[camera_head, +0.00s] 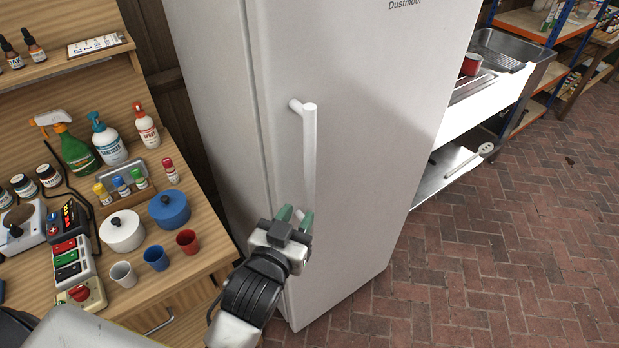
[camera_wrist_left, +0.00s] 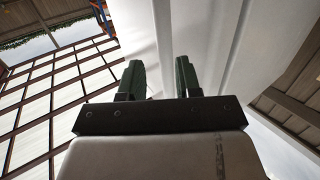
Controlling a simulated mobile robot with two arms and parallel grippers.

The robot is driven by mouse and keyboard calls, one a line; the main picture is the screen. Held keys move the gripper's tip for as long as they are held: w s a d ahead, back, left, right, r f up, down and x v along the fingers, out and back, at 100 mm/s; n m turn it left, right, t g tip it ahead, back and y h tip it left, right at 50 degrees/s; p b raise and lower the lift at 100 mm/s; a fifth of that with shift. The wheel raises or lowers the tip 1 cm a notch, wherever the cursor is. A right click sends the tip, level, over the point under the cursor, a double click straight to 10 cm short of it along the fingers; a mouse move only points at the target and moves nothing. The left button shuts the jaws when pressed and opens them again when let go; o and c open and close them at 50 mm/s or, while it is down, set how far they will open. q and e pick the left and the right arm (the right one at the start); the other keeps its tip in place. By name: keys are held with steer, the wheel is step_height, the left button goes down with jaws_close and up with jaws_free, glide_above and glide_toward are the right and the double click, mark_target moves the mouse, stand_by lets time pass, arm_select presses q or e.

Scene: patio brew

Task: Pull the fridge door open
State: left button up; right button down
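The fridge (camera_head: 360,60) is tall and white, and its door is shut. A white vertical bar handle (camera_head: 309,150) stands out from the door near its left edge. My left gripper (camera_head: 296,217) is at the lower end of the handle, with its green fingers pointing up and toward the door. In the left wrist view the two fingers (camera_wrist_left: 160,80) are apart, with pale surface behind the gap. The fingertips overlap the handle's lower mount in the head view; I cannot tell whether they touch it. My right gripper is not in view.
A wooden bench (camera_head: 190,262) with bottles, cups and lidded pots stands close on the left. A metal sink (camera_head: 500,50) with a red mug (camera_head: 471,64) is at the right. The brick floor (camera_head: 480,270) in front and right of the fridge is clear.

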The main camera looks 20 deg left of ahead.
mark_target(307, 179)
arm_select(q)
step_height(307, 179, up, 4)
steer(key=s, duration=0.1)
steer(key=shift+t, duration=0.4)
steer(key=w+p, duration=0.2)
steer(key=w, duration=0.7)
steer(key=shift+w+d+p, duration=0.1)
steer(key=shift+w+p, duration=0.05)
steer(key=shift+p, duration=0.25)
steer(key=shift+w+f, duration=0.1)
steer(key=shift+w, duration=0.65)
steer(key=shift+c, duration=0.5)
jaws_close()
